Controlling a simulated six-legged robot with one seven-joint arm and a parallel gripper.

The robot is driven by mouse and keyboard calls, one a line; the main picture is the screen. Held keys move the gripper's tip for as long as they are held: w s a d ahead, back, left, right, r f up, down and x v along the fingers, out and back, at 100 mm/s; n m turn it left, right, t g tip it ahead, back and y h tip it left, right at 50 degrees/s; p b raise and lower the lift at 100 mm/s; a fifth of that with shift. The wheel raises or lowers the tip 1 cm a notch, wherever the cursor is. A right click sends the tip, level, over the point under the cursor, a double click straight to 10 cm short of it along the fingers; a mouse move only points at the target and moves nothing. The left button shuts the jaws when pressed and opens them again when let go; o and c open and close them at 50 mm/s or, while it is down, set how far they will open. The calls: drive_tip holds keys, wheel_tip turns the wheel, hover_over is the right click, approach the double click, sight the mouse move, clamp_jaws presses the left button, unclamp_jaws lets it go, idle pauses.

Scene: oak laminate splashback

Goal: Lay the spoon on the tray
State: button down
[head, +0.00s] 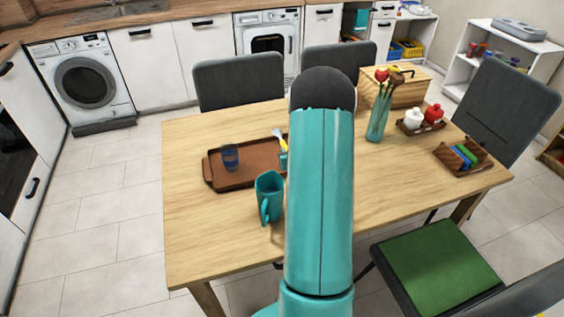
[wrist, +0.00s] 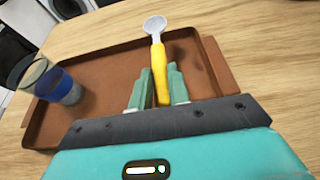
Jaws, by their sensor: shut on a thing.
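The spoon (wrist: 159,67) has a yellow handle and a pale metal bowl; its handle is between the jaws of my gripper (wrist: 159,88) in the wrist view. My gripper is shut on the handle, with the bowl pointing away from it. The brown tray (wrist: 105,70) lies below, and the bowl overlaps its far rim in that view. In the head view the tray (head: 222,178) is on the table's left half. The spoon (head: 279,137) shows at the tray's right side, partly hidden by my arm. I cannot tell whether the spoon touches the tray.
A blue-banded glass (head: 230,157) stands on the tray's left part. A teal mug (head: 269,196) stands in front of the tray. A teal vase with flowers (head: 378,118), a condiment tray (head: 421,127) and a wooden box (head: 400,92) are on the right. The table's front left is clear.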

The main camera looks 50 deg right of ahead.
drive_tip(key=shift+f, duration=2.55)
drive_tip(key=shift+f, duration=0.1)
drive_tip(key=c, duration=1.3)
unclamp_jaws()
drive_tip(key=shift+c, duration=0.2)
drive_tip(key=shift+s+a+r, duration=0.1)
drive_tip(key=shift+s+r, duration=0.15)
drive_tip(key=v, duration=1.1)
drive_tip(key=shift+s+a, duration=0.2)
